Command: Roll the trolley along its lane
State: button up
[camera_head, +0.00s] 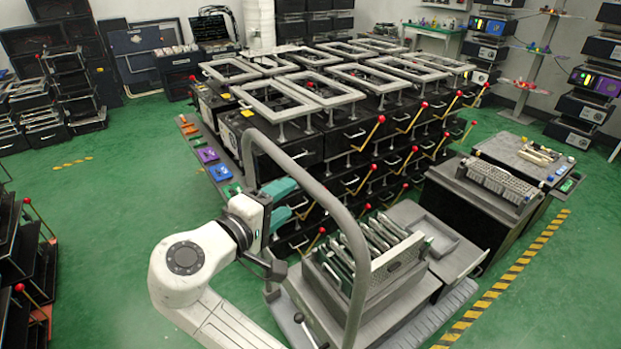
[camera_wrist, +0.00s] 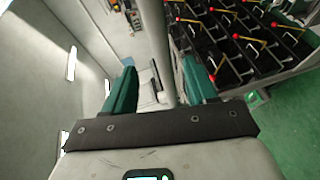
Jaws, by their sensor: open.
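The trolley (camera_head: 375,318) stands at the lower middle of the head view, a low grey cart with a tall bent tube handle (camera_head: 346,232). It carries a rack of upright boards (camera_head: 365,245). My gripper (camera_head: 290,199) is beside the upper part of the handle, its teal fingers apart. In the wrist view, a grey tube, apparently the handle (camera_wrist: 160,45), runs between the open fingers of my gripper (camera_wrist: 160,78). Contact with either finger cannot be told. A yellow-black floor stripe (camera_head: 512,275) runs along the trolley's right side; the trolley's wheels are hidden.
Stacked black lever fixtures (camera_head: 335,140) with red knobs fill the middle behind the trolley. A bench (camera_head: 520,160) with a grey rack stands to the right. More stacked units (camera_head: 20,250) line the left edge. Green floor (camera_head: 120,200) is clear at left.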

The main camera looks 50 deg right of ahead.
aim_at(305, 187)
jog(key=p+x, duration=0.1)
jog(key=x, duration=0.8)
jog(key=shift+d+f+p, duration=0.15)
jog(key=shift+d+p, duration=0.2)
jog(key=shift+p, duration=0.05)
jog(key=shift+c, duration=0.3)
grip_shut()
